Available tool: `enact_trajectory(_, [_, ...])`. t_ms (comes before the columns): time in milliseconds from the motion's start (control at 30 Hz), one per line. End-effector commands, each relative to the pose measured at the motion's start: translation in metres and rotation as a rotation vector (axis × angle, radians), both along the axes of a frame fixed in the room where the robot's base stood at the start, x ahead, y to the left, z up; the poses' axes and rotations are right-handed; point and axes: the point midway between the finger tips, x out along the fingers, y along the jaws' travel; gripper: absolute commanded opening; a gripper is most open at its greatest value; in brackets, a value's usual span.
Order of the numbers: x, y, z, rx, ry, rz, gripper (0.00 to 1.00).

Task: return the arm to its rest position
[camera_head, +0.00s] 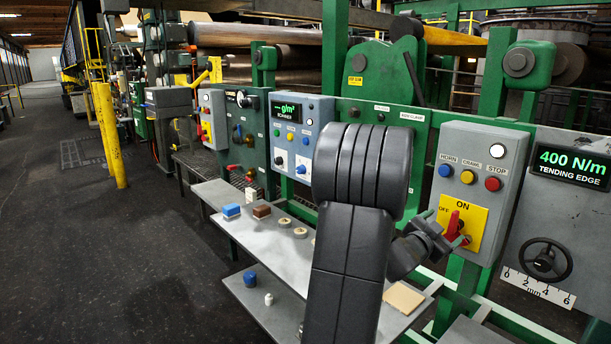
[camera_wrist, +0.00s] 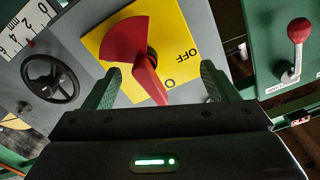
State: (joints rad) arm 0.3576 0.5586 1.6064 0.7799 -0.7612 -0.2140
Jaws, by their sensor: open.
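My gripper (camera_head: 449,236) is open in front of the grey control box (camera_head: 492,143), at its yellow ON/OFF plate (camera_head: 476,235). In the wrist view its two green-padded fingers (camera_wrist: 162,84) stand apart on either side of the red rotary switch handle (camera_wrist: 148,78), with gaps visible on both sides and nothing gripped. The red handle also shows in the head view (camera_head: 455,226), roughly upright toward the ON label. My dark arm rises in the middle of the head view and bends down to the right, hiding part of the bench and the panels behind.
A handwheel (camera_head: 545,262) and a ruler scale (camera_head: 538,288) are right of the box. A red-knobbed lever (camera_wrist: 297,50) shows at the wrist view's right. A grey bench (camera_head: 262,240) with small blocks lies left of my arm.

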Motion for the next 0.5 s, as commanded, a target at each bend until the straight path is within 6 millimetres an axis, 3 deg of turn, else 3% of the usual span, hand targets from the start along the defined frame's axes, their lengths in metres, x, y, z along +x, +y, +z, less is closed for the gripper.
enact_trajectory(500, [0.0007, 0.001, -0.0033, -0.217, 0.258, 0.001, 0.8])
